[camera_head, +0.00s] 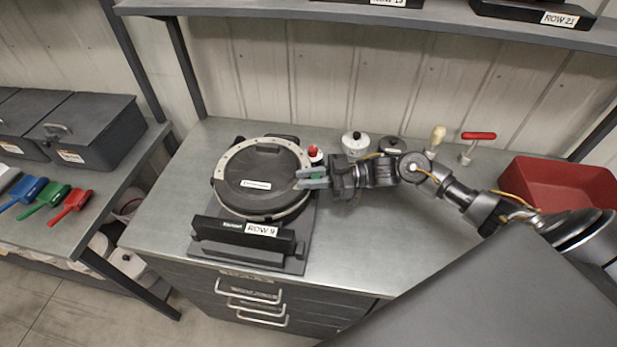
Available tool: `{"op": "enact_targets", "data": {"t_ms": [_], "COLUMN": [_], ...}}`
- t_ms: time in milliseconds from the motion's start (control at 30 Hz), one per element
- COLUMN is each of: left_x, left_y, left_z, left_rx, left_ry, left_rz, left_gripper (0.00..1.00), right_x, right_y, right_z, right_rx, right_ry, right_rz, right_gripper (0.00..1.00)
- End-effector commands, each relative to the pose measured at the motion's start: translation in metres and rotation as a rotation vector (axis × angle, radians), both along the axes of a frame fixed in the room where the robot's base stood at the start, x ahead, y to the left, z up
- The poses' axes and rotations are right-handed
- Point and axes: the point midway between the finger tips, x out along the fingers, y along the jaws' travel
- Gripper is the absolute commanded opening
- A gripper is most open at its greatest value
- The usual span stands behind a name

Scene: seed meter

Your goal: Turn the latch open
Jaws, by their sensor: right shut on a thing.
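The seed meter (262,184) is a round black housing with a light rim, seated on a dark stand on the bench. A bar labelled ROW 9 (262,230) runs along its front. My right gripper (301,179) reaches in from the right. Its fingers are shut at the right edge of the meter's rim. The latch is largely hidden by the fingers, so how far it is turned cannot be told. My left gripper is not in view.
Behind the gripper stand a red-topped piece (314,153), a white-topped jar (355,143) and a red-handled tool (478,137). A red bin (553,186) is at the right. Dark boxes and coloured scoops lie on the left bench. The bench front right of the meter is clear.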

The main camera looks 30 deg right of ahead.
Motion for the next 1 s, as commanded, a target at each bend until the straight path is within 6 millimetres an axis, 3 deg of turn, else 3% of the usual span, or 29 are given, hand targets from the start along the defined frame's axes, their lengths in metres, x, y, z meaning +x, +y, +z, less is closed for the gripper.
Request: {"op": "enact_targets", "data": {"t_ms": [300, 633, 667, 800, 1000], "left_x": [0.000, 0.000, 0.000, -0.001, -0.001], "left_y": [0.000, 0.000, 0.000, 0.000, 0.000], "left_z": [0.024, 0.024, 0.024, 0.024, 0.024], "left_rx": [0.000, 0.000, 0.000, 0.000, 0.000], "left_ry": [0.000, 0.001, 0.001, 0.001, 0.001], "left_rz": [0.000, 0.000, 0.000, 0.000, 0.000], "left_gripper": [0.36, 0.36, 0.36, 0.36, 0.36], "right_x": [0.001, 0.003, 0.003, 0.003, 0.002], "right_y": [0.000, -0.001, -0.001, -0.001, -0.001], "right_z": [0.004, 0.000, 0.000, 0.000, 0.000], "right_rx": [0.003, 0.001, 0.001, 0.001, 0.000], "right_ry": [0.002, -0.001, -0.001, -0.001, 0.000], "right_rz": [-0.108, -0.137, -0.137, -0.137, -0.136], "right_gripper": [0.00, 0.00, 0.22, 0.40, 0.43]}}
